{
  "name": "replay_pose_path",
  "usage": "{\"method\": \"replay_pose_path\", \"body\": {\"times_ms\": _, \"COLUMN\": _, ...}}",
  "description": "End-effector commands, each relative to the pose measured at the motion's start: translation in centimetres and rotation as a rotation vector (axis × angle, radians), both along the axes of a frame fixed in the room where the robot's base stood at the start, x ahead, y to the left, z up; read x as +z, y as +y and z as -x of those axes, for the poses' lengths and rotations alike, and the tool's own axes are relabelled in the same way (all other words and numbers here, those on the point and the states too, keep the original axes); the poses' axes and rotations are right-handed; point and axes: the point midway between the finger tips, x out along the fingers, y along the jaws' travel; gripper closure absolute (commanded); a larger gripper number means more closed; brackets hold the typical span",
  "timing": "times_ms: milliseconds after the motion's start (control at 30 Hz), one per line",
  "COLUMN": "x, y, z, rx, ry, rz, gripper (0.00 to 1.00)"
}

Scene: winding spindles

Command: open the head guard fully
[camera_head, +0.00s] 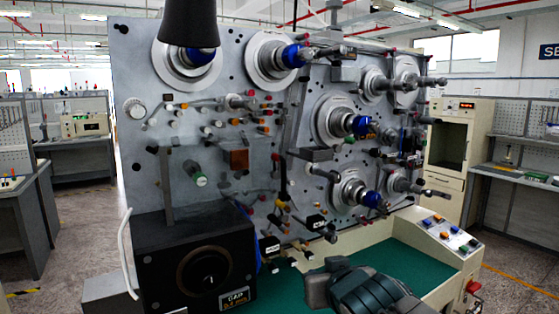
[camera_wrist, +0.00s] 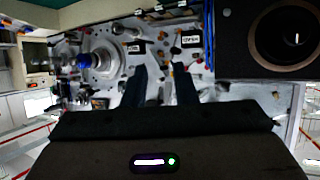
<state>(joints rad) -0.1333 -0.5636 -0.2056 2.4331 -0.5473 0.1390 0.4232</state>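The winding machine's grey upright panel (camera_head: 135,60) fills the middle of the head view, with several round spindle discs, blue-collared shafts and small knobs on it. I cannot tell for certain which part is the head guard, nor how far open it is. In the wrist view the panel shows upside down, with a spindle disc (camera_wrist: 101,62) at the left. My gripper (camera_wrist: 160,68) points toward the lower part of the panel; its two dark fingers are apart with nothing seen between them. My arm shows at the bottom of the head view.
A black box with a round dial (camera_head: 165,255) stands at the panel's lower left; it also shows in the wrist view (camera_wrist: 235,50). A green bench top (camera_head: 395,250) lies below the panel, with a button console (camera_head: 440,228) at its right. A dark tapered shape (camera_head: 190,25) hangs at top.

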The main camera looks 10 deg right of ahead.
Motion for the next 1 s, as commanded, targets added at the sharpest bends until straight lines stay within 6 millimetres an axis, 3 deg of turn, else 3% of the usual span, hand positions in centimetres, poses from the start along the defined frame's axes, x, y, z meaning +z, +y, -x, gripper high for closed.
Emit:
{"method": "replay_pose_path", "body": {"times_ms": 33, "x": 3.8, "y": 0.1, "z": -0.6, "rx": 0.030, "ry": -0.090, "rz": -0.007, "gripper": 0.74}}
{"method": "replay_pose_path", "body": {"times_ms": 100, "x": 7.2, "y": 0.5, "z": -1.1, "rx": 0.077, "ry": -0.201, "rz": -0.018, "gripper": 0.74}}
{"method": "replay_pose_path", "body": {"times_ms": 200, "x": 10.8, "y": 1.2, "z": -1.2, "rx": 0.144, "ry": -0.318, "rz": -0.033, "gripper": 0.74}}
{"method": "replay_pose_path", "body": {"times_ms": 300, "x": 13.1, "y": 1.7, "z": -1.1, "rx": 0.195, "ry": -0.389, "rz": -0.046, "gripper": 0.74}}
{"method": "replay_pose_path", "body": {"times_ms": 567, "x": 14.2, "y": 2.3, "z": -1.8, "rx": 0.231, "ry": -0.431, "rz": -0.053, "gripper": 0.74}}
{"method": "replay_pose_path", "body": {"times_ms": 1000, "x": 14.1, "y": 3.1, "z": -7.2, "rx": 0.228, "ry": -0.428, "rz": -0.052, "gripper": 0.74}}
